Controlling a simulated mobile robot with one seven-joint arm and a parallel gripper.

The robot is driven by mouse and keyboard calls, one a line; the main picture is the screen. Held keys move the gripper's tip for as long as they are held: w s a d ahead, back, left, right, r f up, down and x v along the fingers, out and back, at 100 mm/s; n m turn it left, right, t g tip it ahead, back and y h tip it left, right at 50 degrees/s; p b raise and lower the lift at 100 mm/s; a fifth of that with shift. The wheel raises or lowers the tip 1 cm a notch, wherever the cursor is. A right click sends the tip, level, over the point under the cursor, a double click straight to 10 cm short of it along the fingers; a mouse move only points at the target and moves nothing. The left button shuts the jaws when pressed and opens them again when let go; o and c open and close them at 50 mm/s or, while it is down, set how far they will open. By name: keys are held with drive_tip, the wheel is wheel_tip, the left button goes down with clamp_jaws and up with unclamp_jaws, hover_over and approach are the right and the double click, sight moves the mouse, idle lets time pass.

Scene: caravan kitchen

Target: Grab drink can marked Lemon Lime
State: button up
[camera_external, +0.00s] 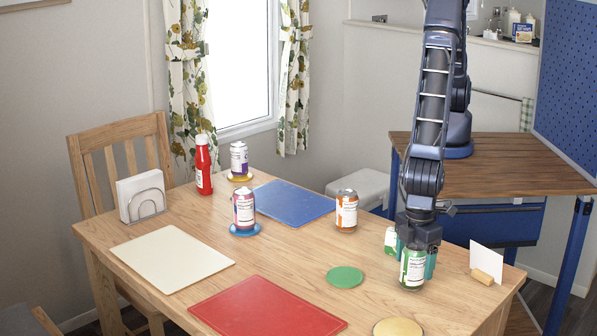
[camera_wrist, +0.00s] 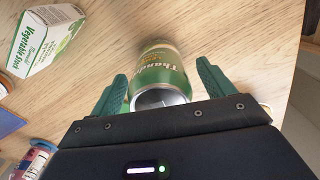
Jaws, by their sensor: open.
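A green drink can (camera_external: 412,271) stands upright near the right end of the wooden table. Its label is too small to read in the outside view. In the wrist view the can (camera_wrist: 160,68) shows its silver end and part of a word beginning "Thand"; no Lemon Lime marking can be made out. My gripper (camera_external: 417,258) points down over the can, with its green fingers open on either side. In the wrist view my gripper (camera_wrist: 162,76) has one finger left and one right of the can, with small gaps visible.
A vegetable stock box (camera_external: 391,240) stands close behind my gripper. An orange-labelled can (camera_external: 346,212) and a pink-purple can (camera_external: 243,211) stand further left. A card holder (camera_external: 487,276) is to the right. A green coaster (camera_external: 345,277) and red board (camera_external: 266,309) lie flat nearby.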

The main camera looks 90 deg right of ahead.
drive_tip(key=c, duration=1.3)
drive_tip(key=shift+o, duration=0.2)
drive_tip(key=shift+r, duration=0.1)
